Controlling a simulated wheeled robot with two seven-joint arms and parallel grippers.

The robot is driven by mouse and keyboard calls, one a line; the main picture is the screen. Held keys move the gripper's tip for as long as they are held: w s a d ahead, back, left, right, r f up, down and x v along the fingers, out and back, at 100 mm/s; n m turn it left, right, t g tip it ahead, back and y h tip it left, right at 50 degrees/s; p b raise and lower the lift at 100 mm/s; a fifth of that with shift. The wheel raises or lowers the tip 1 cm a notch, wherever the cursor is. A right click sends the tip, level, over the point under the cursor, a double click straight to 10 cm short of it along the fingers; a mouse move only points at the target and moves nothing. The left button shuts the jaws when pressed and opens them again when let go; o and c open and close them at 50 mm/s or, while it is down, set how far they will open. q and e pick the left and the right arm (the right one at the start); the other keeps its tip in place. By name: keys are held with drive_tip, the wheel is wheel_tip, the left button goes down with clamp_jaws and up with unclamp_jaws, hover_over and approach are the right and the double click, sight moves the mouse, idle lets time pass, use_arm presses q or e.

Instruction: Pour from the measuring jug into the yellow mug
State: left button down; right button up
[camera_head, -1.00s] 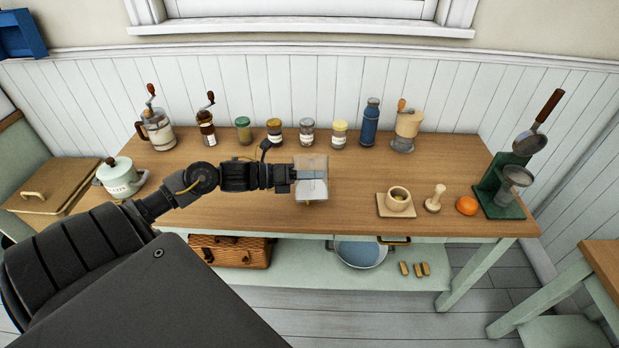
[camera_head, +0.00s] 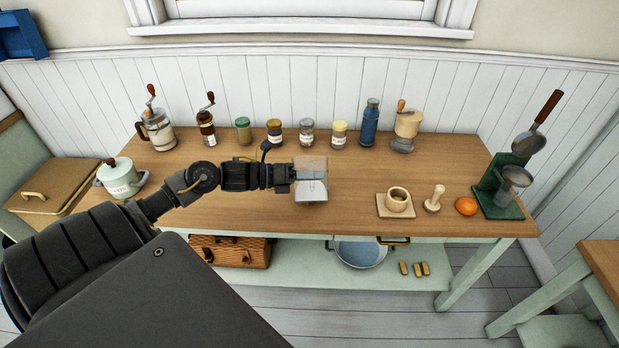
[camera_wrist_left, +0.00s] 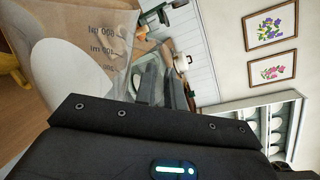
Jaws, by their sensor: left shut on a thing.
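My left gripper (camera_head: 297,176) is shut on the clear measuring jug (camera_head: 311,164), above the front part of the table. The jug is tilted, with a white mass (camera_head: 312,189) inside toward its near end. In the left wrist view the jug (camera_wrist_left: 100,25) fills the upper left, with its ml marks and white contents, beside the dark fingers (camera_wrist_left: 165,85). A yellow piece, probably the yellow mug (camera_wrist_left: 12,65), shows at the left edge there, partly hidden by the jug. I cannot make the mug out in the head view. My right gripper is out of view.
Several jars, grinders and a blue bottle (camera_head: 370,122) line the table's back. A wooden cup (camera_head: 398,198), a pestle-like tool (camera_head: 434,198), an orange (camera_head: 466,206) and a green stand (camera_head: 497,196) are at right. A lidded pot (camera_head: 120,178) is at left. The table (camera_head: 350,185) is clear right of the jug.

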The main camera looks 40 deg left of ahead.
use_arm(q)
drive_tip(key=shift+w+a+n, duration=0.1)
drive_tip(key=shift+w+n, duration=0.05)
drive_tip(key=shift+n, duration=0.15)
idle(0.5)
drive_tip(key=shift+w+a+r+n+p, duration=0.15)
drive_tip(key=shift+w+a+n+p, duration=0.5)
drive_tip(key=shift+p, duration=0.65)
idle(1.7)
drive_tip(key=shift+w+r+n+p, duration=0.1)
drive_tip(key=shift+r+n+p, duration=0.15)
drive_tip(key=shift+p, duration=0.25)
idle(2.2)
